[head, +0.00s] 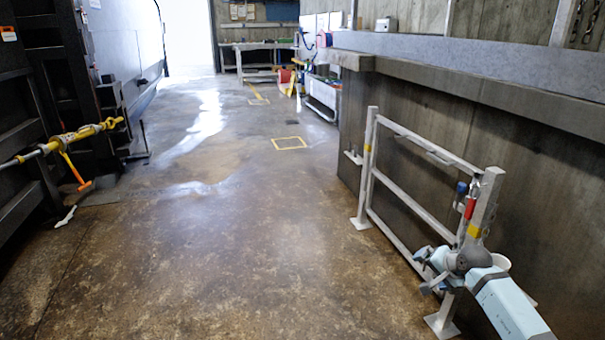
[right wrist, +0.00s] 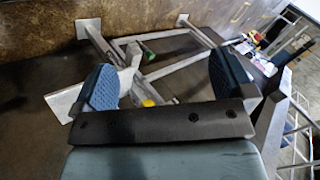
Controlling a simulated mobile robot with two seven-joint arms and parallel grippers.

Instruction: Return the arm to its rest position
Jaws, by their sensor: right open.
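My right arm comes in from the lower right of the head view. My right gripper (head: 432,281) is beside the near post of a grey metal rail frame (head: 376,168). In the right wrist view my right gripper (right wrist: 163,84) has its two blue-padded fingers wide apart. Nothing is held between them. The rail frame (right wrist: 186,62) shows beyond and between the fingers; I cannot tell whether they touch it. My left gripper is in neither view.
The near post carries a red item (head: 470,206) and a blue item (head: 461,188). A concrete wall (head: 530,165) stands behind the frame. Dark machinery (head: 60,90) with a yellow-wrapped bar (head: 75,137) stands at left. The middle floor (head: 215,235) is clear; a workbench (head: 262,46) stands far back.

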